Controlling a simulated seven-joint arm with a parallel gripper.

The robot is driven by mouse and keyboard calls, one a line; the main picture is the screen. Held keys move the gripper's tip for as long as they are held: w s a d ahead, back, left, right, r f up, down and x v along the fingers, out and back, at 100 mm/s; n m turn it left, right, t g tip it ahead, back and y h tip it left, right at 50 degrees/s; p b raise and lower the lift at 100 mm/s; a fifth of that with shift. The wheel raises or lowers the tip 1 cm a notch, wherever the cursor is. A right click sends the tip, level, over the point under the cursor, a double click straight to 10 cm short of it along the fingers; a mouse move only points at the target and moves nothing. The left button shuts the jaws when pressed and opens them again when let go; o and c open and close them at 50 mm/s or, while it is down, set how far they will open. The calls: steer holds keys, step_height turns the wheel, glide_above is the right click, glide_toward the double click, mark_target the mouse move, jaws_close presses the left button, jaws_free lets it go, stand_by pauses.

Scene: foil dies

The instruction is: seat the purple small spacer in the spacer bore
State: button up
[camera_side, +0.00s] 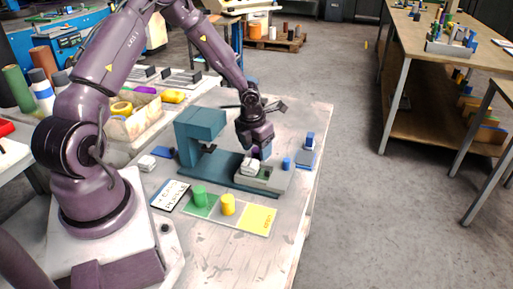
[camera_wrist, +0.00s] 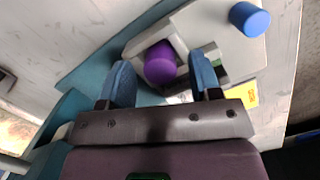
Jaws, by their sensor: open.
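The purple small spacer (camera_wrist: 160,62) shows between the fingertips of my gripper (camera_wrist: 162,72) in the wrist view. It is at or over the grey fixture block (camera_wrist: 135,45), with a gap on both sides to the fingers. In the side view my gripper (camera_side: 257,153) is low over the same block (camera_side: 268,182), with a bit of purple (camera_side: 254,150) near the fingers. The fingers are open. The spacer bore is hidden, and I cannot tell whether the spacer sits in it.
A teal press (camera_side: 200,137) stands close left of my gripper. A blue cylinder (camera_side: 287,163) stands at the block's right end. Green (camera_side: 199,196) and yellow (camera_side: 228,205) cylinders stand on coloured pads in front. The table's right edge is near.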

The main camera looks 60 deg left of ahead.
steer(key=s+d+r+n+y, duration=0.1)
steer(key=s+d+r+n, duration=0.15)
steer(key=r, duration=0.35)
steer(key=s+d+r+n, duration=0.1)
steer(key=r+n, duration=0.2)
steer(key=r, duration=0.4)
steer(key=s+d+r+n+y, duration=0.1)
steer(key=s+d+r+n, duration=0.15)
steer(key=r, duration=0.35)
steer(key=s+d+r+n+t+h, duration=0.1)
steer(key=s+d+r+n, duration=0.4)
steer(key=n, duration=0.6)
steer(key=s+d+r+n+t+h, duration=0.1)
steer(key=s+d+r+n+t, duration=0.2)
steer(key=n, duration=0.9)
steer(key=s+d+r, duration=0.2)
steer(key=s, duration=0.2)
steer(key=shift+s+d+r+n+h, duration=0.3)
steer(key=shift+s+d, duration=0.05)
